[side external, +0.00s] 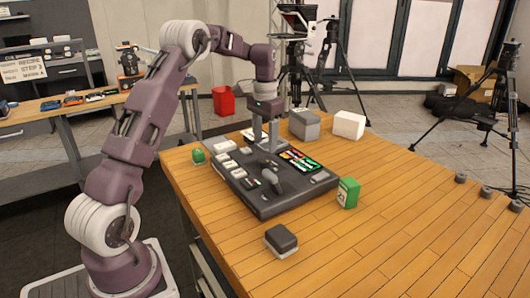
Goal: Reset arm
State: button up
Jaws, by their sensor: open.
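My gripper (266,143) points down over the far part of a dark control console (290,200) on the wooden table. It is open, and nothing shows between its fingers. The fingertips are near the console top; I cannot tell whether they touch it. The console has a row of white keys (227,161) on its left, a lever (271,181) in the middle and a lit red, green and white panel (299,160) on its right.
A green box (348,193) stands right of the console. A dark block with a pale base (281,240) sits in front. A small green object (198,156) is at the left edge. Grey (304,125) and white (348,125) boxes stand behind. The table's right side (420,220) is mostly clear.

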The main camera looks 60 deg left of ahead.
jog(key=shift+r, duration=0.6)
